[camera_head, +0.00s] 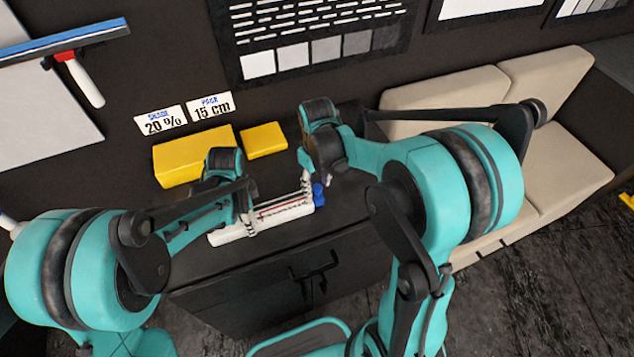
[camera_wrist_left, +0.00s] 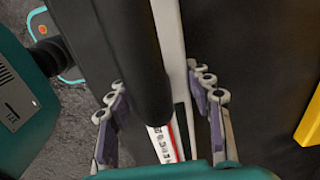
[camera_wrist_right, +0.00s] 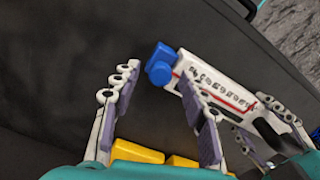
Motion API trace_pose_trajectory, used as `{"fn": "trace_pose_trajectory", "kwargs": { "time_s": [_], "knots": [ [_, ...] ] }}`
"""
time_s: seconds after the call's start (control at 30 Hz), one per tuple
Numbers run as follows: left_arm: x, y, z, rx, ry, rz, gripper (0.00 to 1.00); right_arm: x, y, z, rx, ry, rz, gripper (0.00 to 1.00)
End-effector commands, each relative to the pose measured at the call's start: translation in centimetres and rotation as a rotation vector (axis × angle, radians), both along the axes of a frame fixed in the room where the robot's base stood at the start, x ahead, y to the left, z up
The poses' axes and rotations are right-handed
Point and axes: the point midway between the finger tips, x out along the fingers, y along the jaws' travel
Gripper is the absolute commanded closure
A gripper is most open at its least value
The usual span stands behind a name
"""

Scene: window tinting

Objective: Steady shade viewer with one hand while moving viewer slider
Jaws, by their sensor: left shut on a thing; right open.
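The shade viewer (camera_head: 285,211) is a long white bar with a red line and a printed scale, lying on the dark cabinet top. A blue knob-like part (camera_head: 319,192) sits at its right end; it also shows in the right wrist view (camera_wrist_right: 160,65). I take it for the slider but cannot be sure. My left gripper (camera_head: 247,222) is shut on the viewer's body near its middle-left. In the left wrist view a dark cylinder hides part of the viewer (camera_wrist_left: 165,145). My right gripper (camera_wrist_right: 160,92) is open just short of the blue part, apparently not touching it.
Two yellow blocks (camera_head: 194,156) (camera_head: 264,140) lie behind the viewer. White cards (camera_head: 161,121) reading shade 20 % and pack 15 cm stand behind them. The cabinet's front edge and handle (camera_head: 313,277) are close below. A beige seat (camera_head: 500,130) stands at the right.

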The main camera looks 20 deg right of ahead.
Motion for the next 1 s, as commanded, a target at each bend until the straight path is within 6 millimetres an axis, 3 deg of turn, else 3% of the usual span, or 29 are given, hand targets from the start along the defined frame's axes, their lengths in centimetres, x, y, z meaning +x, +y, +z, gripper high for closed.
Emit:
{"fn": "trace_pose_trajectory", "kwargs": {
  "time_s": [0.07,0.2,0.43,0.8,1.0],
  "knots": [
    [0.0,0.0,0.0,0.000,0.000,0.000,1.00,0.0,0.0,0.0,0.000,0.000,0.000,0.62],
    [0.0,0.0,0.0,0.000,0.000,0.000,1.00,0.0,0.0,0.0,0.000,0.000,0.000,0.99],
    [0.0,0.0,0.0,0.000,0.000,0.000,1.00,0.0,-0.4,0.0,0.000,0.000,-0.002,1.00],
    [0.0,0.1,0.0,0.001,0.000,0.000,1.00,0.0,-8.1,0.0,-0.003,0.001,-0.006,1.00],
    [0.0,0.1,0.0,0.002,0.000,0.000,1.00,0.0,-9.2,0.0,-0.003,0.001,-0.001,1.00]
  ]
}}
